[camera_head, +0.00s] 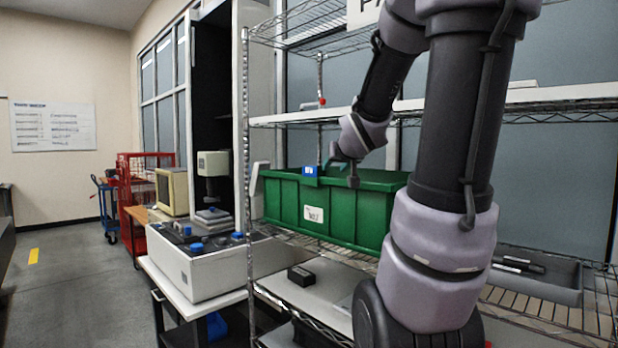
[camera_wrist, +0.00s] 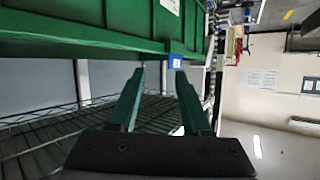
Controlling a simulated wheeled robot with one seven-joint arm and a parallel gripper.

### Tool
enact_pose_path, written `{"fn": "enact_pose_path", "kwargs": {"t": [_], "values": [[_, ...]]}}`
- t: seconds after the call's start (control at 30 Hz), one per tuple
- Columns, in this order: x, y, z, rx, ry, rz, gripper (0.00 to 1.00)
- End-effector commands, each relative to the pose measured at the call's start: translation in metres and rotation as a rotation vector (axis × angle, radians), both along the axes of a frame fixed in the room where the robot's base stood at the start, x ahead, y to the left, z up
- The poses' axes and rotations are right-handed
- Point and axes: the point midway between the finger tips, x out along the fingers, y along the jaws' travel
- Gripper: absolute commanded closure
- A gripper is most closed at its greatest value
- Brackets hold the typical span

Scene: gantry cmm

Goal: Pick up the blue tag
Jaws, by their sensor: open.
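The blue tag (camera_head: 310,171) is a small blue piece with a white mark at the upper edge of the green bin (camera_head: 280,205), near its left end. In the wrist view, the tag (camera_wrist: 176,62) appears at the bin's edge, just beyond the tip of the right finger. My gripper (camera_head: 343,167) is at the bin's rim, just to the right of the tag. In the wrist view, my gripper (camera_wrist: 160,74) has its two fingers apart with nothing between them. The gap points at the bin's edge, to the left of the tag.
The bin stands on a wire rack with a metal post (camera_head: 247,150) to its left and a white shelf board (camera_head: 560,92) above. A black box (camera_head: 301,275) lies on a lower shelf. A grey tray (camera_head: 540,278) sits at the right. A white machine (camera_head: 205,265) stands left of the rack.

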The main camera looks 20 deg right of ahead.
Motion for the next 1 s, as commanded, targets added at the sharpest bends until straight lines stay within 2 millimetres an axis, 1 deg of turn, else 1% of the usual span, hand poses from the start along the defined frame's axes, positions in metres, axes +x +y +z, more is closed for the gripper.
{"fn": "enact_pose_path", "kwargs": {"t": [0.03, 0.1, 0.23, 0.4, 0.57, 0.67, 0.83, 0.9, 1.0], "values": [[0.015, -0.015, -0.004, -0.033, -0.04, 0.02, 0.52], [0.032, -0.026, -0.005, -0.073, -0.108, 0.076, 0.52], [0.051, -0.035, -0.013, -0.109, -0.211, 0.202, 0.52], [0.057, -0.033, -0.025, -0.109, -0.292, 0.346, 0.52], [0.059, -0.028, -0.03, -0.101, -0.325, 0.412, 0.52], [0.07, -0.025, -0.031, -0.099, -0.331, 0.424, 0.52], [0.098, -0.021, -0.032, -0.1, -0.332, 0.425, 0.52], [0.105, -0.02, -0.033, -0.1, -0.331, 0.424, 0.52], [0.112, -0.018, -0.032, -0.102, -0.332, 0.424, 0.52]]}}
